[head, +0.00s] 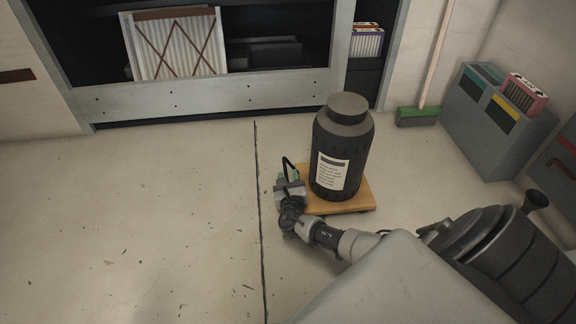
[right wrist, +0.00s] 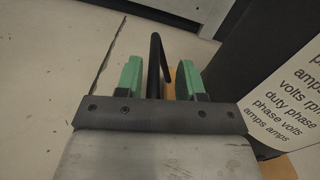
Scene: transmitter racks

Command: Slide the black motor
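The black motor (head: 341,145) is a dark upright cylinder with a narrower round cap and a white printed label. It stands on a low wooden dolly (head: 352,196) on the floor. Its dark side and label (right wrist: 293,90) fill the right of the right wrist view. A thin black bent handle (head: 289,165) rises at the dolly's left side. My right gripper (head: 290,179) is low beside that side. In the right wrist view its green fingers (right wrist: 161,80) are apart, with the handle (right wrist: 155,65) between them and gaps visible. My left gripper is not in view.
A metal-framed rack (head: 215,95) with a pleated filter (head: 177,43) stands behind. Grey bins (head: 492,125) with a pink box (head: 524,93) stand at the right. A green broom (head: 418,116) leans between them. The floor to the left (head: 130,205) is clear.

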